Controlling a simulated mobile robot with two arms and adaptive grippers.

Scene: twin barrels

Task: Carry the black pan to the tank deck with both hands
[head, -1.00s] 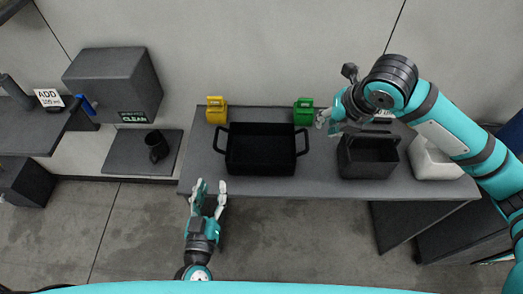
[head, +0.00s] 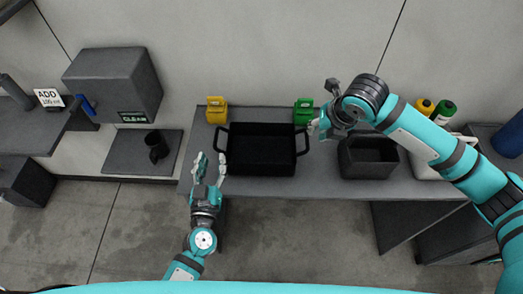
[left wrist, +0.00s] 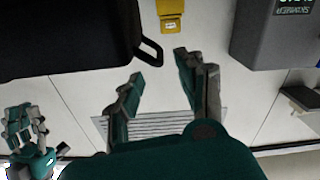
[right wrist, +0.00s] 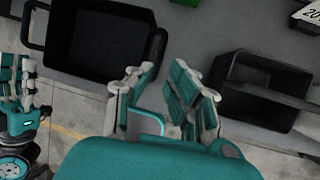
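The black pan (head: 261,150) sits upright on the grey table, with a loop handle at its left and right ends. My left gripper (head: 210,163) is open and empty by the left handle; in the left wrist view that handle (left wrist: 150,50) lies just beyond the parted fingertips (left wrist: 158,72). My right gripper (head: 318,126) is open and empty near the right handle. In the right wrist view the pan (right wrist: 98,45) lies up and left of the open fingertips (right wrist: 159,78). No surface is clearly labelled as the tank deck.
A yellow object (head: 216,110) and a green one (head: 304,111) stand behind the pan. An open dark bin (head: 368,157) stands to its right. A grey box (head: 115,85) with a "CLEAN" sign and a low shelf (head: 120,162) bearing a black mug (head: 156,146) are at left.

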